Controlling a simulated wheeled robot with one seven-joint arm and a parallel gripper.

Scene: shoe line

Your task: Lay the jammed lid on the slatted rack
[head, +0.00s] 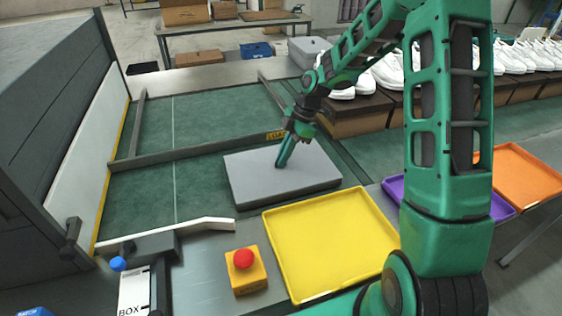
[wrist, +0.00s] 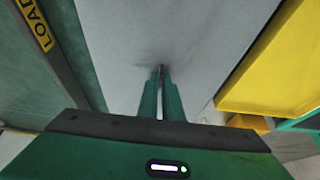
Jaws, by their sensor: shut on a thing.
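The lid (head: 318,174) is a flat, light grey rectangular slab. It lies roughly level at the near right corner of the green belt (head: 212,119), by a bar marked LOAD. I cannot tell whether it rests there or is slightly raised. My gripper (head: 281,163) points down at the lid's middle, its fingers nearly together. In the wrist view my gripper (wrist: 160,74) meets the pale face of the lid (wrist: 205,30), shut on it; the gripped part is mostly hidden between the fingers. I make out no slatted rack in either view.
A yellow tray (head: 330,243) lies just in front of the lid. A red stop button on a yellow box (head: 246,270) stands left of the tray. Purple (head: 500,207) and orange (head: 525,172) trays are at right. White shoes on brown boxes (head: 360,116) stand behind. The belt's left part is clear.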

